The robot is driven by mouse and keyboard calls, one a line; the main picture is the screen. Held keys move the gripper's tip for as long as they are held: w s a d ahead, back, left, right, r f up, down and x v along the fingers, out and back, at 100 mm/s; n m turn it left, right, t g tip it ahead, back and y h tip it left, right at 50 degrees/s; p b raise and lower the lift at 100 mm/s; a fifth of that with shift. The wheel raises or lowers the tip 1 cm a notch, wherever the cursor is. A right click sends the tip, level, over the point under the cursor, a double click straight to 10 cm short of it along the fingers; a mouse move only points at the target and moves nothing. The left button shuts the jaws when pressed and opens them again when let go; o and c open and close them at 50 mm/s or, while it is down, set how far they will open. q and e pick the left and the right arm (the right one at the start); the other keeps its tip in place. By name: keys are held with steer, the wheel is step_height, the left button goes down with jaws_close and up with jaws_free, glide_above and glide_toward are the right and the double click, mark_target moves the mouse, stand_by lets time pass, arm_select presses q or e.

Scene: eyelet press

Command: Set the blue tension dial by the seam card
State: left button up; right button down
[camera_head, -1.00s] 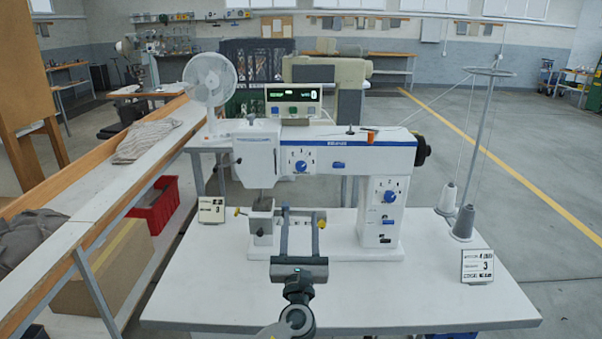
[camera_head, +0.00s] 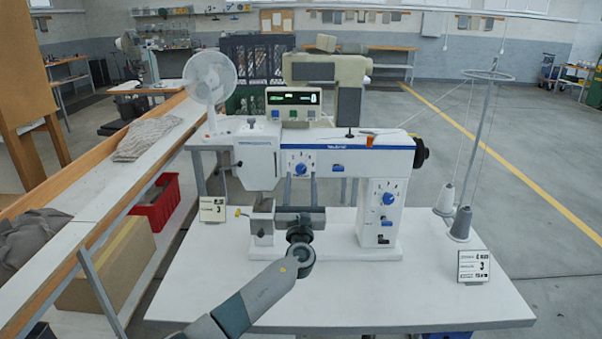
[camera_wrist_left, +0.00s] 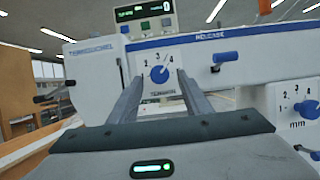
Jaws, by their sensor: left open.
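The blue tension dial (camera_head: 302,170) is on the front of the white sewing machine's arm; in the left wrist view the blue dial (camera_wrist_left: 159,75) sits under a scale showing 2, 3 and 4. I cannot read its setting surely. My left gripper (camera_head: 300,180) is open and empty, its fingers pointing at the dial; in the left wrist view the fingertips (camera_wrist_left: 160,80) are either side of it, apparently not gripping it. A seam card (camera_head: 473,266) with a large 3 stands at the table's right; its small text is unclear. My right gripper is out of view.
A second blue dial (camera_head: 388,198), marked mm in the left wrist view, is on the machine's right column. Another small card (camera_head: 212,209) with a 3 stands at the left. Thread cones (camera_head: 461,222) stand at the right. The white table front (camera_head: 400,300) is clear.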

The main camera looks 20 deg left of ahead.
mark_target(301, 168)
arm_select(q)
steer(key=shift+x, duration=1.15)
steer(key=shift+w, duration=0.1)
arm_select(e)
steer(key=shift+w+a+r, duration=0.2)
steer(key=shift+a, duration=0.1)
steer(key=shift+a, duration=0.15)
arm_select(q)
steer(key=c, duration=1)
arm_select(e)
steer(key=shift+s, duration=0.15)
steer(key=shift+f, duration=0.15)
